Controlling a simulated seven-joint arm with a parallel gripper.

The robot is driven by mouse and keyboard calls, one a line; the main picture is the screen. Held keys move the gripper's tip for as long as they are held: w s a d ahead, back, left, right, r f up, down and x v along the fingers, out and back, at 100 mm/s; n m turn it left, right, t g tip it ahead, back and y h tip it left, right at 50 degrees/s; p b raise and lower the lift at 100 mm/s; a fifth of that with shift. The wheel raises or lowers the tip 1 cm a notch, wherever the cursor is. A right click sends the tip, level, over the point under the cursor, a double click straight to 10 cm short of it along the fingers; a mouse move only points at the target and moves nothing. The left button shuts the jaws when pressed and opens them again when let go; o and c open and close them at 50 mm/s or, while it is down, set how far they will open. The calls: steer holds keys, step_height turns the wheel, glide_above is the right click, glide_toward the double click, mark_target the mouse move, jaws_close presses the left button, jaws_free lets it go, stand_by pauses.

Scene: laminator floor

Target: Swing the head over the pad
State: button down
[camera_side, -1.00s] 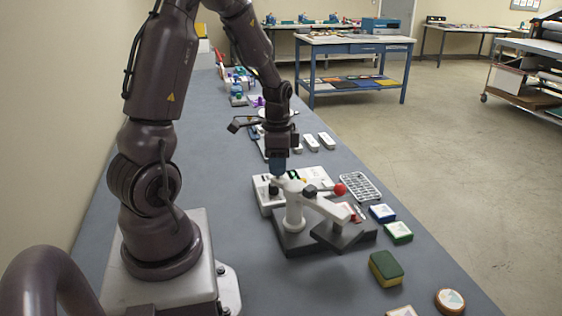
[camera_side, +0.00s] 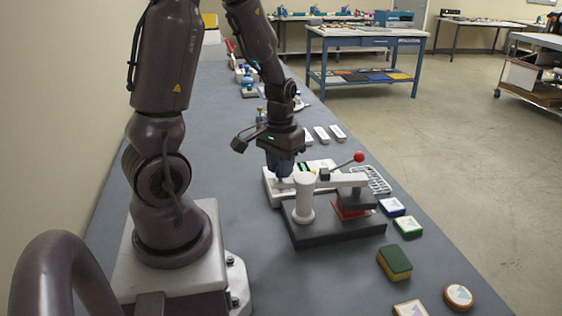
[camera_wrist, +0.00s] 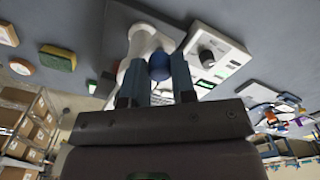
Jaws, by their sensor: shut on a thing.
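A press stands on the bench, with a dark base (camera_side: 325,232), a white post (camera_side: 304,200) and a white swing arm (camera_side: 345,180). The dark head (camera_side: 357,197) under the arm's far end is over the red pad (camera_side: 350,212), seemingly just above it; whether they touch I cannot tell. A lever with a red ball (camera_side: 359,157) rises from the arm. The head is not clear there.
A white control box (camera_side: 273,186) sits close behind the press.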

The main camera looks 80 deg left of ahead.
steer(key=shift+d+n, duration=0.45)
steer(key=shift+n, duration=0.45)
steer(key=c, duration=0.9)
jaws_free()
steer(key=shift+c, duration=0.2)
steer(key=shift+r, duration=0.1)
step_height(320, 180, up, 13)
steer(key=s+d+r+m+t, duration=0.1)
steer(key=d+m, duration=0.3)
steer(key=d, duration=0.4)
steer(key=s+d+r+m+t, duration=0.1)
steer(key=d+r+m+t, duration=0.3)
steer(key=d, duration=0.4)
steer(key=shift+s+r+m+t, duration=0.2)
steer(key=shift+r+m+t, duration=0.1)
steer(key=shift+m, duration=0.2)
